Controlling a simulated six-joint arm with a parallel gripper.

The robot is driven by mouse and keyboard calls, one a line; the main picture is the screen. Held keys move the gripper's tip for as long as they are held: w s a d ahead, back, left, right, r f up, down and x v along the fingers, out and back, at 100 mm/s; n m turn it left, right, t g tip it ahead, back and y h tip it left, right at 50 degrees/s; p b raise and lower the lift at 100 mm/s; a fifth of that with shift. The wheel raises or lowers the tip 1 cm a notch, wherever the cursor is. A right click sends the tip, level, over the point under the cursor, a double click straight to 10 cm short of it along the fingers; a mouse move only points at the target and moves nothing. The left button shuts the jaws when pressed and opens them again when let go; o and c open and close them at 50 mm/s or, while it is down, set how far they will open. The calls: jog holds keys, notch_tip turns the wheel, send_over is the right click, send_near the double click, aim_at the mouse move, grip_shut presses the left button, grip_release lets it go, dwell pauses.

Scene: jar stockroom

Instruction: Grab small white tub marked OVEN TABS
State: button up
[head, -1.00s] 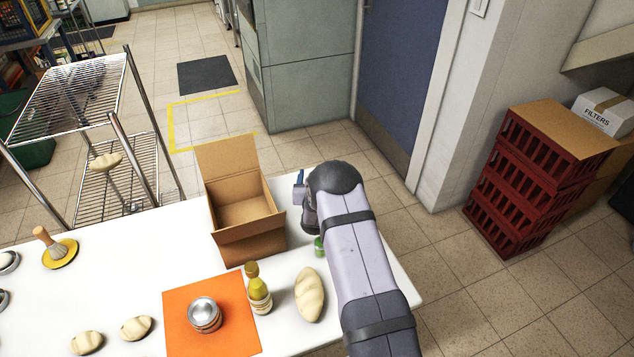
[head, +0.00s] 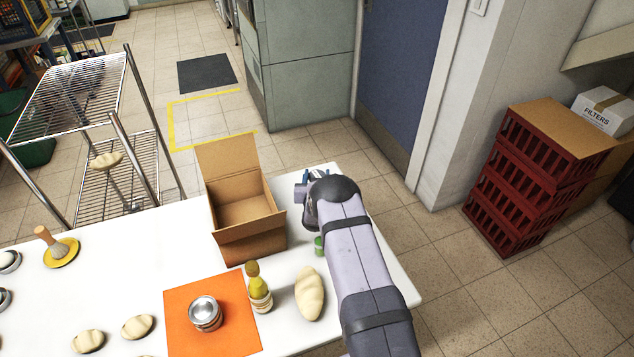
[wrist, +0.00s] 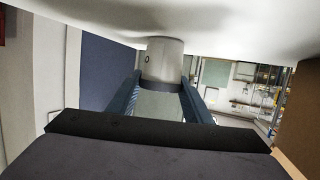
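In the wrist view, which looks upside down, a small pale cylindrical tub (wrist: 165,60) stands on the white table. No marking on it can be read, so I cannot confirm it is the OVEN TABS tub. My gripper (wrist: 160,78) is open, its two blue fingers reaching to either side of the tub's near part. A gap shows at the left finger; I cannot tell whether the right one touches. In the head view my gripper (head: 311,176) is low over the table's far right corner, and my arm hides the tub.
An open cardboard box (head: 245,215) stands left of my gripper. A green item (head: 319,246) is partly behind my arm. A bread loaf (head: 309,293), a yellow bottle (head: 258,288) and a tin (head: 205,314) on an orange mat (head: 180,335) are nearer.

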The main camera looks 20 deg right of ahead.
jog(key=shift+r, duration=0.2)
jog(key=shift+c, duration=0.5)
jog(key=shift+r, duration=0.45)
notch_tip(320, 180, up, 9)
jog(key=shift+f+b, duration=0.1)
jog(key=shift+b, duration=0.95)
